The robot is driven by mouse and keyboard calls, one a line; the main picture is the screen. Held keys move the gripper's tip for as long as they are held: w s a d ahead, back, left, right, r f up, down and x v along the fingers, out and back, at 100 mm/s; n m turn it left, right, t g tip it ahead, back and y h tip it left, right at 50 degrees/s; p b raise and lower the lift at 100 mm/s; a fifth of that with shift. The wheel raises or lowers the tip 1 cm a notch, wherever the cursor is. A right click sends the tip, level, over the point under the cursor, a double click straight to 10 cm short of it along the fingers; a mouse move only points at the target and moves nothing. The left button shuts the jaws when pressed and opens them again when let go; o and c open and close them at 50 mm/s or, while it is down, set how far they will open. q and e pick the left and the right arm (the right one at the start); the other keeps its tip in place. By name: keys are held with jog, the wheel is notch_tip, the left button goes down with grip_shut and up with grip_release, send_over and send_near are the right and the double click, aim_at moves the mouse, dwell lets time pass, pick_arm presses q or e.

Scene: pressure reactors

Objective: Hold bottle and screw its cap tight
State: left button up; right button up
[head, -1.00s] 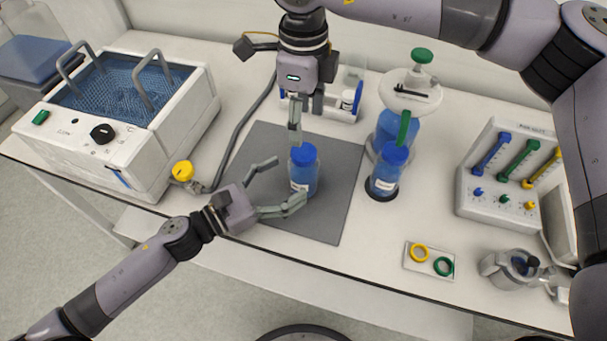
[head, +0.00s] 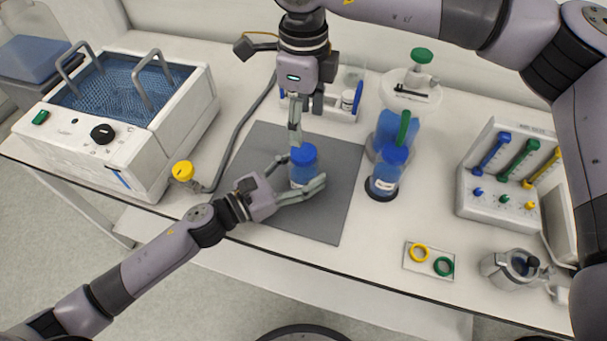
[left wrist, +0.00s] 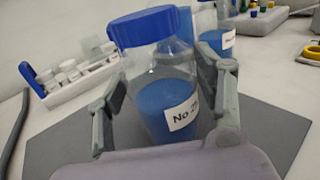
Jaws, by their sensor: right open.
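A clear bottle with blue contents and a blue cap (head: 303,154) stands upright on the grey mat (head: 265,215). In the left wrist view the bottle (left wrist: 165,95) stands between the fingers, its label facing partly right. My left gripper (head: 301,176) is open around the bottle's body. In the left wrist view a gap shows at the left finger, and contact on the right is unclear. My right gripper (head: 297,118) points down from above, just behind and above the cap. It is open; one finger partly hides the other.
A second blue-capped bottle (head: 387,172) stands in a round holder to the right. A white rack with vials (head: 349,98) is behind the mat. A water bath (head: 130,120) stands at left.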

aim_at(304, 152)
pick_arm(q)
grip_shut()
pick_arm(e)
jog(key=shift+o, duration=0.2)
jog(key=n, duration=0.4)
jog(key=shift+n, duration=0.4)
jog(key=n, duration=1.3)
jog(key=shift+f, duration=4)
jog(key=shift+c, duration=0.6)
